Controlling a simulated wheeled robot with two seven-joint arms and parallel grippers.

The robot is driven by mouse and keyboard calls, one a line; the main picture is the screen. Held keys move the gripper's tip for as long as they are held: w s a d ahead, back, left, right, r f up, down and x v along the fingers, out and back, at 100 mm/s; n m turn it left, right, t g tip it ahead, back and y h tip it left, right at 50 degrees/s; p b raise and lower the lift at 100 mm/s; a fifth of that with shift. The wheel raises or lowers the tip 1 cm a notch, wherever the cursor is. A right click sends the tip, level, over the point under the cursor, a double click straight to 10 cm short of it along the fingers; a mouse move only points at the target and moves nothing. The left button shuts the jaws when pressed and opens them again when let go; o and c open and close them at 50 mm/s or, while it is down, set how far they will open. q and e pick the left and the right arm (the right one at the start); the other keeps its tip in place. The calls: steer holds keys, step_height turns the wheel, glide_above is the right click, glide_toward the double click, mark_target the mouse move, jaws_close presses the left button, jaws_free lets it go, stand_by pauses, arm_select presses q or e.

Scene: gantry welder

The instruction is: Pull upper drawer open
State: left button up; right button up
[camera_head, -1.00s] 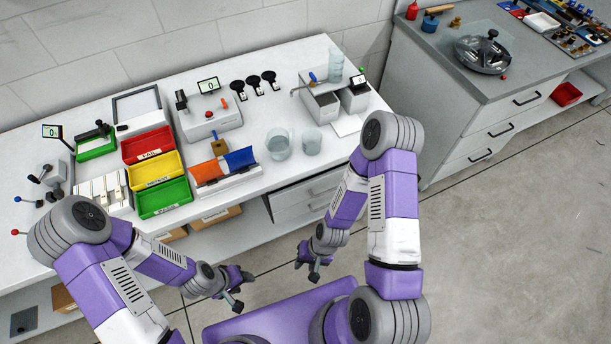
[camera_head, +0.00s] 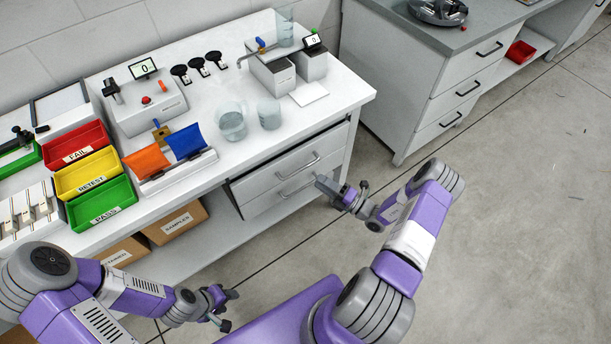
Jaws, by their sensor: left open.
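The white bench has two drawers at its right end, one above the other. The upper drawer (camera_head: 270,181) is shut and has a bar handle (camera_head: 298,166). The lower drawer (camera_head: 268,203) also has a bar handle (camera_head: 297,187) and looks shut. My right gripper (camera_head: 343,186) is in front of the drawers, just right of the handles. Its fingers look apart and empty, and I cannot tell whether one touches the drawer front. My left gripper (camera_head: 230,310) is open and empty, low in front of the bench and away from the drawers.
A grey cabinet (camera_head: 405,98) with several drawers stands to the right, across a floor gap. Cardboard boxes (camera_head: 176,222) sit on the lower shelf. The floor at right is clear.

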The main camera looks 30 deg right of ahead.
steer(key=b+x, duration=0.1)
steer(key=x, duration=0.6)
steer(key=shift+w+a+r, duration=0.1)
jaws_close()
